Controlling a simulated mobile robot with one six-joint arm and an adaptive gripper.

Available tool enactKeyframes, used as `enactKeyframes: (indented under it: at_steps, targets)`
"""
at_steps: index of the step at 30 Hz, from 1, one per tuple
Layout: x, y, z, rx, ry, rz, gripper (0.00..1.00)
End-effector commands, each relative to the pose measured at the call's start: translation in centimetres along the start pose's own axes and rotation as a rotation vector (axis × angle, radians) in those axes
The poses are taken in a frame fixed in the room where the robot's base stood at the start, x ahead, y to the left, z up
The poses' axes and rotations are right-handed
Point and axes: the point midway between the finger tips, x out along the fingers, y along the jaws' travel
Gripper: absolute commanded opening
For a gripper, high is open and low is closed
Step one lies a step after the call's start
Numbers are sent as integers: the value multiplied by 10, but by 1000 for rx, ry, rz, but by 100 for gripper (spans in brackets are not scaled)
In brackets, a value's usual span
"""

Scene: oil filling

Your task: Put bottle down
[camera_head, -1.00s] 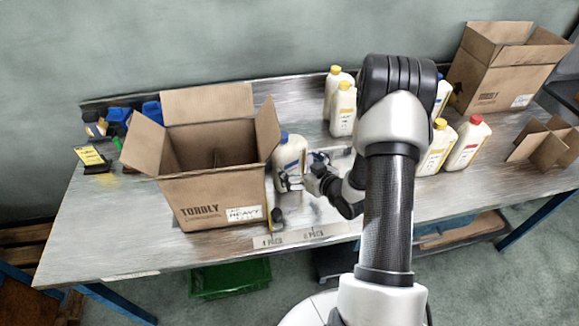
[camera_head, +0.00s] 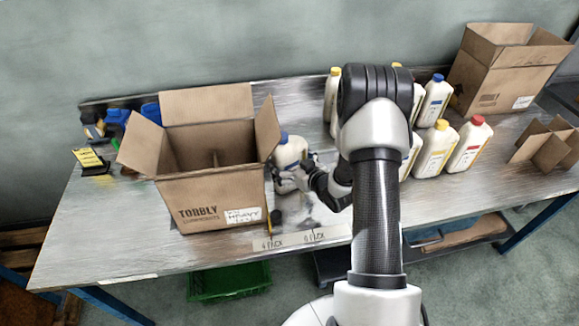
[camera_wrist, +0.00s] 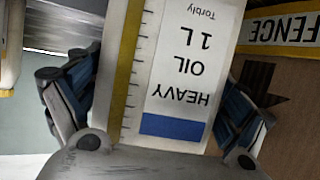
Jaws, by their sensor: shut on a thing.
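The bottle is white with a blue cap (camera_head: 290,149) and stands close to the right side of the open cardboard box in the head view. My gripper (camera_head: 288,178) is around its lower part from the right. In the wrist view the bottle's label (camera_wrist: 180,75) reads HEAVY OIL 1 L, upside down, with a blue band and a yellow level strip. The dark finger pads (camera_wrist: 160,100) lie on both sides of the bottle. The bottle's base is hidden by the gripper, so I cannot tell whether it touches the table.
The open cardboard box (camera_head: 212,205) is directly left of the bottle. Several bottles with yellow, blue and red caps, such as the red-capped one (camera_head: 468,148), stand to the right. A second box (camera_head: 505,75) and a cardboard divider (camera_head: 548,145) are at the far right.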

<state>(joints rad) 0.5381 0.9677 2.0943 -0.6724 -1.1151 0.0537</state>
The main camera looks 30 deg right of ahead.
Motion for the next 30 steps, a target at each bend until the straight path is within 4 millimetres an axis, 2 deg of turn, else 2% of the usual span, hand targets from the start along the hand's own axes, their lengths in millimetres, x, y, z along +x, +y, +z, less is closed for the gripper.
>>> enactKeyframes:
  at_steps: [2, 23, 30]
  targets:
    - [0, 0, 0, 0, 0, 0, 73]
    - [0, 1, -3, -2, 7, 1, 27]
    - [-1, 2, -5, -2, 7, 1, 27]
